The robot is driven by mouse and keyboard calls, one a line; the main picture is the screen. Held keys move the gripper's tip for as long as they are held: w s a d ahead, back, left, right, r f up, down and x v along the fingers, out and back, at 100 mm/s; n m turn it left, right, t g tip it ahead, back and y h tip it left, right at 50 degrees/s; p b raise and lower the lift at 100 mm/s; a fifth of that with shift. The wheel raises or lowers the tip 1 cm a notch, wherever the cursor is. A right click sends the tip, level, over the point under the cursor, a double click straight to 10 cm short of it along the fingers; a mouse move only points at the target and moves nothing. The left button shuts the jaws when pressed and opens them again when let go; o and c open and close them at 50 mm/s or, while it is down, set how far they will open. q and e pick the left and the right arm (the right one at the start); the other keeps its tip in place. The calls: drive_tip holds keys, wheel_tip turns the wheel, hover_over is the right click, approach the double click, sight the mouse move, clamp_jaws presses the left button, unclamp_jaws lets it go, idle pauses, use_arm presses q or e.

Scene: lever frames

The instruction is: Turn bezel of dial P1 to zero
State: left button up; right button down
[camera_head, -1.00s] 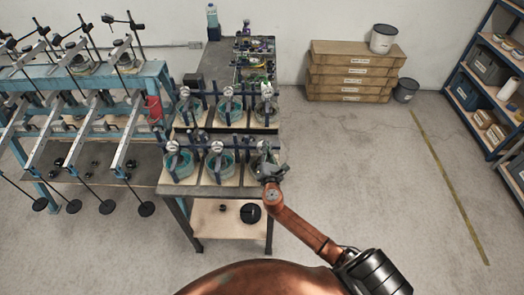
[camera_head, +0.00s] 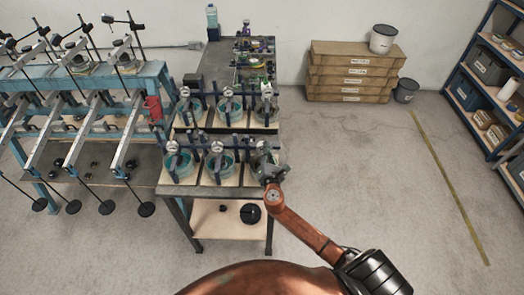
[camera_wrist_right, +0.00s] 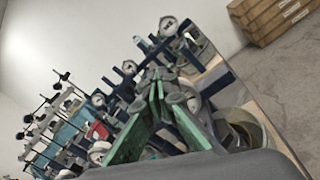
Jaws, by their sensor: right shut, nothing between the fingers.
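Several small round dials stand on blue clamp frames over teal cells on the bench: a front row with a left dial (camera_head: 172,146), a middle dial (camera_head: 217,147) and a right dial (camera_head: 262,146), and a back row behind. I cannot read which is P1, nor any needle or bezel mark. My right gripper (camera_head: 266,166) is at the front right cell, close to its dial, partly covering that cell. In the wrist view my right gripper's fingers (camera_wrist_right: 166,78) meet at the tips, with nothing held. Whether they touch the dial is unclear. Dials (camera_wrist_right: 168,25) show beyond them. My left gripper is not visible.
A blue frame with several lever arms (camera_head: 90,100) and hanging weights stands left of the bench (camera_head: 212,191). A bottle (camera_head: 212,16) stands at the back. Wooden crates (camera_head: 335,78) and a shelf (camera_head: 470,90) stand at the right. The floor right of the bench is free.

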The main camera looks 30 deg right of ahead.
drive_tip(key=shift+s+d+f, duration=0.15)
drive_tip(key=shift+f, duration=0.2)
drive_tip(key=shift+s+d+f, duration=0.15)
drive_tip(key=shift+d, duration=0.2)
drive_tip(key=shift+b, duration=0.3)
drive_tip(key=shift+d, duration=0.1)
drive_tip(key=p+v, duration=0.1)
drive_tip(key=v, duration=0.5)
drive_tip(key=shift+d+r+p, duration=0.25)
drive_tip(key=shift+r+p, duration=0.05)
drive_tip(key=shift+r, duration=0.15)
drive_tip(key=shift+s, duration=0.15)
